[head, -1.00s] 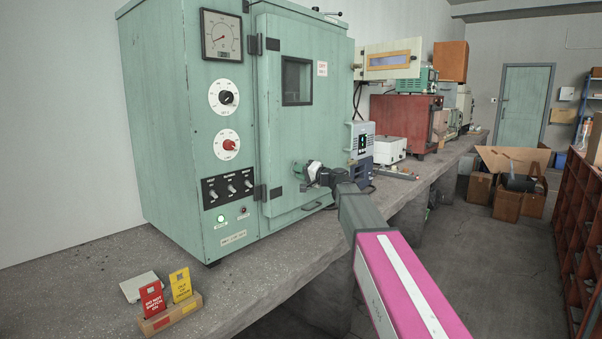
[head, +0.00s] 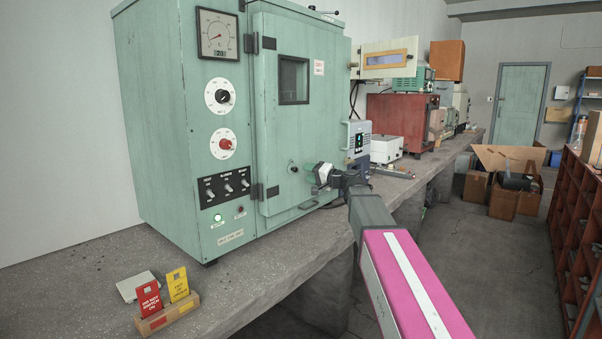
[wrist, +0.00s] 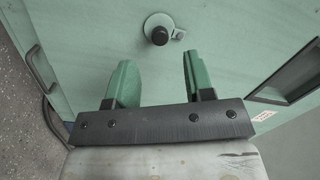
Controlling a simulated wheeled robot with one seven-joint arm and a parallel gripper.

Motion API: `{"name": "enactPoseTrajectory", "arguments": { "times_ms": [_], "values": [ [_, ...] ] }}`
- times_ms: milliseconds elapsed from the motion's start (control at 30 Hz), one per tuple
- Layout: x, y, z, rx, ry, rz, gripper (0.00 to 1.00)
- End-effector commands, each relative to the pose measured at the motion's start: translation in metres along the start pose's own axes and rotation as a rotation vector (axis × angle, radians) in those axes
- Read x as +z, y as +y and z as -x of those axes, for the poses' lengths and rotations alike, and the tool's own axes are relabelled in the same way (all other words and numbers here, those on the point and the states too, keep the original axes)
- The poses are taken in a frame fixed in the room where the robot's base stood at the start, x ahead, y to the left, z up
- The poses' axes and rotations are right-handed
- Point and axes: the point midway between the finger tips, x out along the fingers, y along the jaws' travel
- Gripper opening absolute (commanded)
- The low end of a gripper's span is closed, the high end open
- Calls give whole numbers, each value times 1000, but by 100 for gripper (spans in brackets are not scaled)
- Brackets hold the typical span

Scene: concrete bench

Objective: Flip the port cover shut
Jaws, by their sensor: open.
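The green oven (head: 185,130) has a door (head: 275,120) with a small port fitting (head: 293,168) low on it. In the wrist view the port fitting (wrist: 158,29) is a pale ring with a dark round centre, and a small tab (wrist: 179,34) sits beside it. I cannot tell the cover apart from the fitting. My gripper (head: 311,169) is in front of the door, to the right of the fitting in the head view. Its green fingers are apart and empty. In the wrist view my gripper (wrist: 158,60) points at the door, with the fitting beyond the gap.
A curved door handle (head: 308,204) lies below the gripper. A grey-blue device (head: 357,141) and a white box (head: 386,149) stand to the right on the bench. A wooden holder (head: 170,315) with red and yellow tags is at the front left.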

Motion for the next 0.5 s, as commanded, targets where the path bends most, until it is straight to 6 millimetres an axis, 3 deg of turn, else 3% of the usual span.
{"name": "enactPoseTrajectory", "arguments": {
  "times_ms": [33, 200, 500],
  "values": [
    [1, 0, 12, 1, 3, 0, 48],
    [1, 0, 35, 0, 2, 0, 48],
    [0, 0, 46, 0, 0, -1, 48]
  ]
}}
